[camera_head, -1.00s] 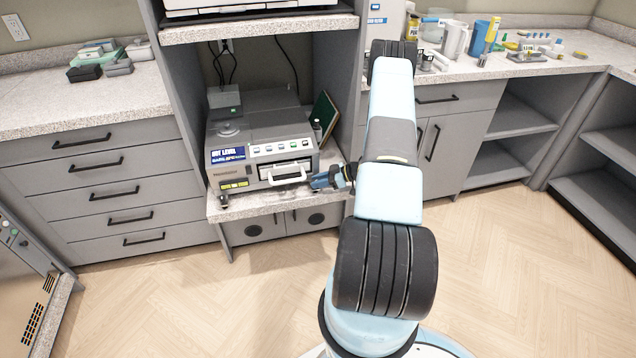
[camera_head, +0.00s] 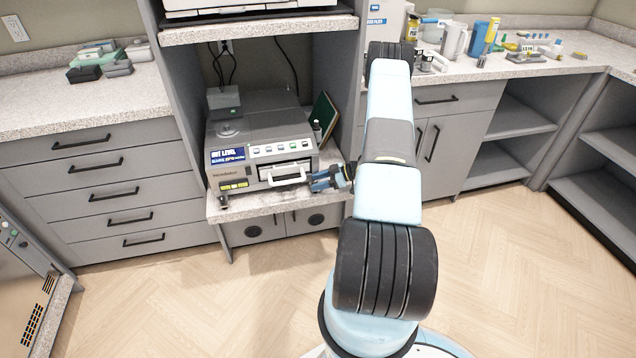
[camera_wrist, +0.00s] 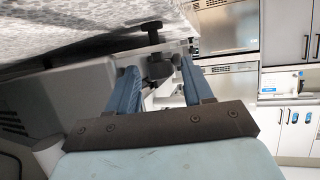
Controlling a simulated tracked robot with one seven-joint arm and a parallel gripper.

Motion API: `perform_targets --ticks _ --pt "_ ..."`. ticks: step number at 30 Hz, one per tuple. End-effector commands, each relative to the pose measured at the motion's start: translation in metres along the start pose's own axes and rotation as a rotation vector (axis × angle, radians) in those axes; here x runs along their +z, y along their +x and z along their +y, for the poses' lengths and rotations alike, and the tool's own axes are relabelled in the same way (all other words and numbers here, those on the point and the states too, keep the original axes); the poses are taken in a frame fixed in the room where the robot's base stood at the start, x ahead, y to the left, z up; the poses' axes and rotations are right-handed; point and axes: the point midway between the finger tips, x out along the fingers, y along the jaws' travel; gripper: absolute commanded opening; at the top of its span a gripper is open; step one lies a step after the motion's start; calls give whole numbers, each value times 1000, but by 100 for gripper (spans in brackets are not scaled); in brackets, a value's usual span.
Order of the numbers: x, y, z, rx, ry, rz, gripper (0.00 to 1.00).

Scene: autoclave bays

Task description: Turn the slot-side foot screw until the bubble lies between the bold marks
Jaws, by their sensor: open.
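A grey benchtop unit (camera_head: 262,143) stands on a speckled shelf inside a bay. Its blue display (camera_head: 228,155) appears to read "NOT LEVEL". A small dark foot (camera_head: 223,201) shows under its front left corner. A round fitting (camera_head: 228,129) sits on top; I cannot make out a bubble or bold marks. My gripper (camera_head: 322,181) is at the front right corner, by the white slot handle (camera_head: 287,174), and hides the foot there. In the wrist view, a black knob (camera_wrist: 159,68) lies between my two open blue fingers; contact is unclear. A black T-shaped piece (camera_wrist: 152,27) shows beyond it.
The shelf (camera_head: 262,203) has a narrow front edge, and a bay wall rises close on the right. A dark green book (camera_head: 325,112) and a small bottle stand right of the unit. The floor in front is clear.

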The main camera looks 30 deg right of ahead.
Motion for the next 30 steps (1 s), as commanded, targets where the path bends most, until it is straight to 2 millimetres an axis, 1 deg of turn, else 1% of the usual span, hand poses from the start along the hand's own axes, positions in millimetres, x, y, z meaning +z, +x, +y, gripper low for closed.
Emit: perform_targets --ticks 6,8,11,14,24,30 --pt "0 -1 0 1 0 0 53" --pt "0 -5 1 1 0 0 53" --pt "0 -16 1 2 -1 1 53" --pt "0 -33 1 2 -1 -2 53" --pt "1 -100 1 2 -1 -1 53" --pt "1 -126 1 1 0 -1 53"
